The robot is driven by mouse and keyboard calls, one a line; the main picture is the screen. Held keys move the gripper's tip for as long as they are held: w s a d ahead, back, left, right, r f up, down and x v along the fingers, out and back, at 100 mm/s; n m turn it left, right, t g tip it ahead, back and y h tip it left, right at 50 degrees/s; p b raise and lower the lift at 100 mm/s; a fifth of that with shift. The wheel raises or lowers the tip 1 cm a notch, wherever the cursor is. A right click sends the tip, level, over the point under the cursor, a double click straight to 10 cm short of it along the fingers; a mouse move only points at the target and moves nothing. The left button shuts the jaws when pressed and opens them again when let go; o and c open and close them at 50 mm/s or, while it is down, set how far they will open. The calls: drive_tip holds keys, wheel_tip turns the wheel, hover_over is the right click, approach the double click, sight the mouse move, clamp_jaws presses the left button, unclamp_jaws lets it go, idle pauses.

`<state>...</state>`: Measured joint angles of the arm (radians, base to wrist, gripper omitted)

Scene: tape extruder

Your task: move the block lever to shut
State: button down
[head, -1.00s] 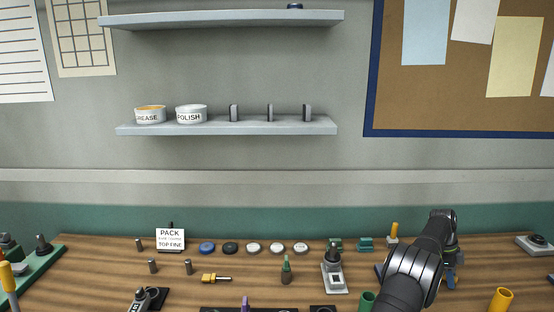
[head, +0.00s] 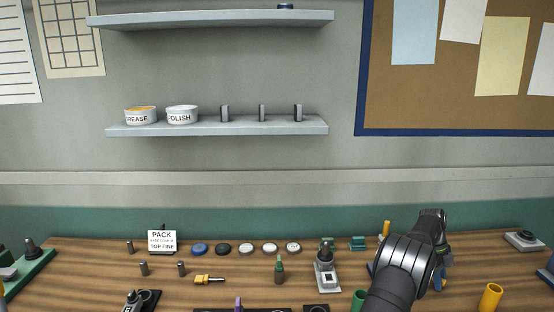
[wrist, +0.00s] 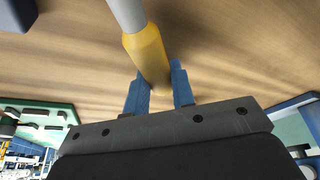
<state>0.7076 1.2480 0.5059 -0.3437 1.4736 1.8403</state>
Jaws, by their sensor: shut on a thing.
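The lever's yellow handle (wrist: 147,57), on a pale grey rod, runs between my gripper's two blue fingers (wrist: 159,86) in the wrist view. My gripper is shut on this handle. It looks like the block lever, but its pivot and base are outside the wrist view. In the head view my gripper (head: 441,276) is at the right of the bench, pointing down, and my dark wrist hides most of what it holds. I cannot tell the lever's angle there.
A grey device with a black knob (head: 326,272) stands left of my arm. A yellow cup (head: 490,297) stands to its right, and a green cup (head: 359,300) is close on its left. Small green blocks (head: 357,243) and a yellow peg (head: 386,228) stand behind.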

drive_tip(key=shift+s+a, duration=0.1)
drive_tip(key=shift+a, duration=0.15)
drive_tip(key=shift+m, duration=0.3)
drive_tip(key=shift+s+a+m+g+y, duration=0.15)
drive_tip(key=shift+s+a+m+y, duration=0.2)
drive_tip(key=shift+a+m, duration=0.5)
drive_tip(key=shift+s+a+m+g+y, duration=0.2)
drive_tip(key=shift+s+a+m, duration=0.25)
drive_tip(key=shift+a+m, duration=0.4)
drive_tip(key=shift+s+a+m+y, duration=0.15)
drive_tip(key=shift+a+m+y, duration=0.4)
drive_tip(key=shift+a+m, duration=0.85)
drive_tip(key=c, duration=1.1)
unclamp_jaws()
drive_tip(key=shift+d, duration=0.1)
drive_tip(key=shift+c, duration=0.2)
drive_tip(key=v, duration=0.8)
